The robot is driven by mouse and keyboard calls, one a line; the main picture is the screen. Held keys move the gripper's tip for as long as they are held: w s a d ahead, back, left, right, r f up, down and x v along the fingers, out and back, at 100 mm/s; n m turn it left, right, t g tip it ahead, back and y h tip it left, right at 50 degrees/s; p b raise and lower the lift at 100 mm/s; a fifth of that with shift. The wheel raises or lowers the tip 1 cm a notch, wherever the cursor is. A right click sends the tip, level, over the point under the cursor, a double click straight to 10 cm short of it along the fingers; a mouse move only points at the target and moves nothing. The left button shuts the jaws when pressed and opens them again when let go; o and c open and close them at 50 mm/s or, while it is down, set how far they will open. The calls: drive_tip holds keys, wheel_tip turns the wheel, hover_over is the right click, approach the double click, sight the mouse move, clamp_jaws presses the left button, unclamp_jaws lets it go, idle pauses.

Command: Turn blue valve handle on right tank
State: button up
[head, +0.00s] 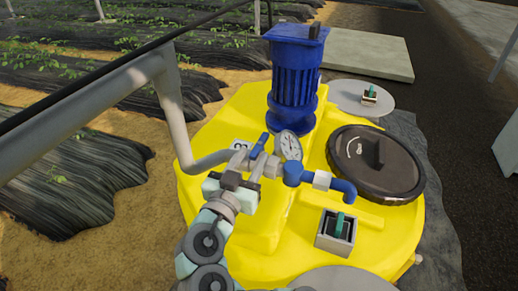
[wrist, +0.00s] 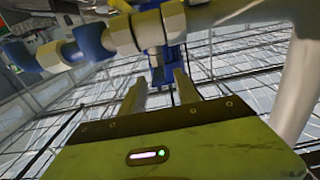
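The yellow tank (head: 240,115) fills the middle of the head view. A small blue valve handle (head: 258,146) sits on the grey pipe fittings above it, left of the round gauge (head: 290,146). My gripper (head: 246,163) is just below the handle, pointing up at it, with its fingers apart. In the wrist view my gripper's two fingers (wrist: 160,86) stand apart, and a blue part (wrist: 157,72), seemingly the handle, shows between and beyond their tips. I cannot tell whether the fingers touch it.
A blue motor (head: 293,70) stands behind the fittings. A blue elbow pipe (head: 325,182) and a black round lid (head: 376,162) are to the right. A thick grey pipe (head: 172,108) runs close on the left. A small box with a green switch (head: 337,232) is on the tank's front.

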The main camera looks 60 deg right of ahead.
sight(258, 148)
drive_tip(key=d+p, duration=0.2)
drive_tip(key=d, duration=0.2)
drive_tip(key=shift+d, duration=0.1)
drive_tip(key=shift+w+d+f, duration=0.1)
drive_tip(key=shift+w+d, duration=0.1)
drive_tip(key=shift+d, duration=0.7)
drive_tip(key=shift+c, duration=0.2)
clamp_jaws()
